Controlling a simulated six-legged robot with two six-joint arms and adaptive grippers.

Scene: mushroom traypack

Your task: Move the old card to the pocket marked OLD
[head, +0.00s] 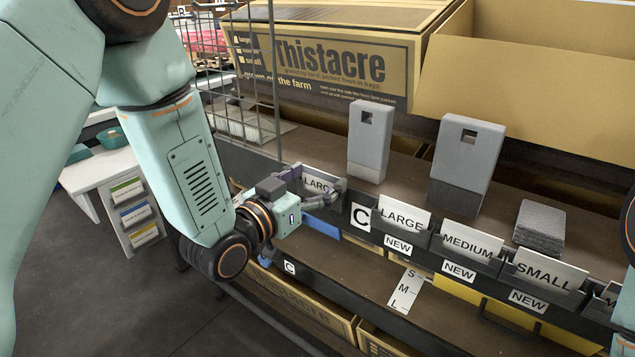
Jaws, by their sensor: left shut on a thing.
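My left gripper (328,194) is at the shelf's front edge, left of the C label. It is shut on a white card (316,183) whose visible letters start with LARG; its fingers hide part of the card. A dark holder edge shows around the card; I cannot tell whether the card is clear of it. Pockets marked NEW hold a LARGE card (403,217), a MEDIUM card (467,242) and a SMALL card (544,272). No pocket reading OLD can be made out. My right gripper is out of view.
Two grey upright blocks (369,145) (468,150) and a grey stack (540,225) stand on the shelf (405,180). A Thistacre carton (330,62) is behind. A strip marked S, M, L (405,289) is below. A white side table (95,170) is at left.

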